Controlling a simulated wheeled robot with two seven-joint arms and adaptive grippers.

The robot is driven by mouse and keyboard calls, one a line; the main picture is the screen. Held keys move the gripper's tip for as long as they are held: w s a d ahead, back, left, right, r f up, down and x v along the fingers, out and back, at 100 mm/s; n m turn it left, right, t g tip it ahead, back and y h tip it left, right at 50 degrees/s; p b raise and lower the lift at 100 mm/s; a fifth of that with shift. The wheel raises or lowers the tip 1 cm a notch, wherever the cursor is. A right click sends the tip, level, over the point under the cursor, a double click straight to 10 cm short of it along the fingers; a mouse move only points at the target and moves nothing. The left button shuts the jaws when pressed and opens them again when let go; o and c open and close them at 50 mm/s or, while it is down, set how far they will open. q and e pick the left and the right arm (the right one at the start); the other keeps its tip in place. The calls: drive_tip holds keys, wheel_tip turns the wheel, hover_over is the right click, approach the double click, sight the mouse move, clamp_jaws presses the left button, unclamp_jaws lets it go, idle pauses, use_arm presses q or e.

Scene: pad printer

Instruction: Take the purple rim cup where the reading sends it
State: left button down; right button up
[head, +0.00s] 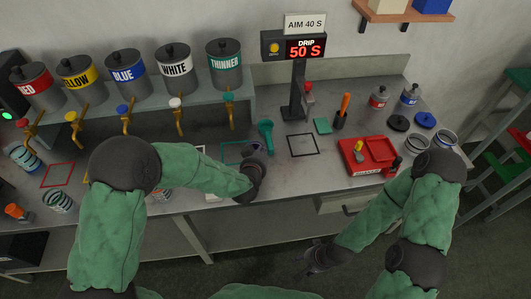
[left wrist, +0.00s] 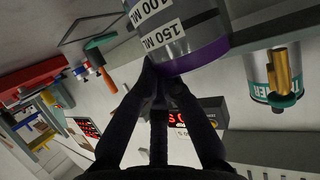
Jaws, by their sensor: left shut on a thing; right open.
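The purple rim cup (left wrist: 180,42) fills the top of the left wrist view, a grey clear cup with a purple band and labels "100 ML" and "150 ML". My left gripper (left wrist: 162,75) is shut on it at the purple band. In the head view my left gripper (head: 256,172) is over the bench front beside the teal outlined square (head: 226,160); the cup is mostly hidden there. The display (head: 305,50) reads "DRIP 50 S", under a sign (head: 305,24) "AIM 40 S". My right gripper (head: 318,258) is open and empty, low in front of the bench.
Red, yellow, blue, white and thinner tanks (head: 225,62) with taps stand along the back left. A black outlined square (head: 303,145) is bare. A red tray (head: 372,156), small cans (head: 379,97) and lids (head: 398,122) stand at the right. Other cups (head: 60,202) stand at the left.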

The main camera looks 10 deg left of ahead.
use_arm(q)
drive_tip(key=shift+w+a+f+b, duration=0.1)
drive_tip(key=shift+w+a+b, duration=0.1)
drive_tip(key=shift+w+a, duration=0.4)
drive_tip(key=shift+w+a+r+b, duration=0.1)
drive_tip(key=shift+w+a+b, duration=0.2)
drive_tip(key=shift+a, duration=0.6)
drive_tip(key=shift+w+a+f+b, duration=0.15)
drive_tip(key=shift+w+a, duration=0.3)
drive_tip(key=shift+a, duration=0.3)
drive_tip(key=shift+w+a+b, duration=0.35)
drive_tip(key=shift+w+a, duration=0.05)
drive_tip(key=shift+a, duration=0.25)
drive_tip(key=shift+w+a+b, duration=0.35)
drive_tip(key=shift+w+a, duration=0.05)
drive_tip(key=shift+a, duration=0.3)
drive_tip(key=shift+w+a+b, duration=0.35)
drive_tip(key=shift+w+a, duration=0.05)
drive_tip(key=shift+a, duration=0.25)
drive_tip(key=shift+s, duration=0.1)
drive_tip(key=c, duration=1.3)
unclamp_jaws()
drive_tip(key=shift+c, duration=0.2)
drive_tip(key=shift+f, duration=0.1)
